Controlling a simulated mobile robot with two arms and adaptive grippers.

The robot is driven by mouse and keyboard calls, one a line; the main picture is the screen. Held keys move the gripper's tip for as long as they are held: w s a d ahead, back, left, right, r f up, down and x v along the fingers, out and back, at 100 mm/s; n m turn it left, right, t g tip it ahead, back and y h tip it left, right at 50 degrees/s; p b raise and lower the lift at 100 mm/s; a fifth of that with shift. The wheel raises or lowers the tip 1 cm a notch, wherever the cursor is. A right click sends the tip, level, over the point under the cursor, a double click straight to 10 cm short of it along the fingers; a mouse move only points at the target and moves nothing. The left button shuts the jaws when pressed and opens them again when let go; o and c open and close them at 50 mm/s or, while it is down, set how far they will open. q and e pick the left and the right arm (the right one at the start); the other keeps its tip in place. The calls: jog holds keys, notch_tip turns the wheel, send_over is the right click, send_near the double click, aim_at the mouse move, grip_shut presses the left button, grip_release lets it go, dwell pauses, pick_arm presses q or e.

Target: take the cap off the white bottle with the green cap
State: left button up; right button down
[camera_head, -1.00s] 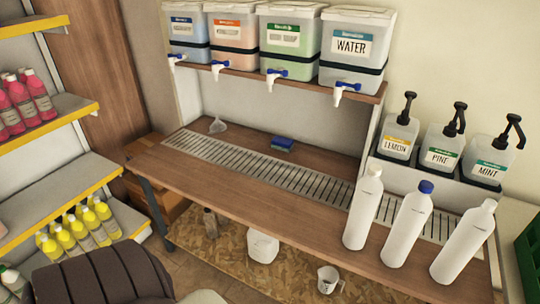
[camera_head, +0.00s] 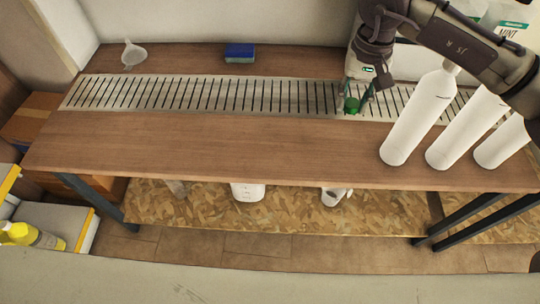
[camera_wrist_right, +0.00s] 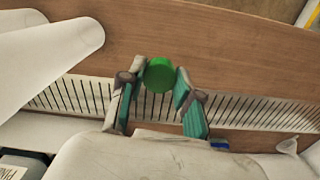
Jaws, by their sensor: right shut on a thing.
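My right gripper (camera_head: 357,94) reaches in from the upper right and is shut on a green cap (camera_head: 352,103), above the metal grate. In the right wrist view the green cap (camera_wrist_right: 160,74) sits between the fingertips of my right gripper (camera_wrist_right: 160,82), with no bottle visible on it. Three white bottles stand at the right of the bench: a left one (camera_head: 412,125), a middle one (camera_head: 465,130) and a right one (camera_head: 502,143). My arm hides part of their tops, so I cannot tell which one the cap belongs to. My left gripper is out of view.
The wooden bench (camera_head: 220,141) is clear in front of the slotted grate (camera_head: 215,95). A clear funnel (camera_head: 134,53) and a blue sponge (camera_head: 240,53) lie behind the grate. A white canister (camera_head: 248,192) and a white jug (camera_head: 334,197) are below the bench.

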notch_tip(320, 180, down, 7)
jog(key=w+a+m+b, duration=0.1)
jog(key=w+a+b, duration=0.2)
jog(key=b, duration=0.2)
send_over(279, 146)
notch_tip(279, 146, down, 7)
jog(key=shift+d+f+p, duration=0.1)
jog(key=shift+p, duration=0.3)
notch_tip(279, 146, down, 4)
jog(key=shift+r, duration=0.25)
jog(key=shift+f, duration=0.35)
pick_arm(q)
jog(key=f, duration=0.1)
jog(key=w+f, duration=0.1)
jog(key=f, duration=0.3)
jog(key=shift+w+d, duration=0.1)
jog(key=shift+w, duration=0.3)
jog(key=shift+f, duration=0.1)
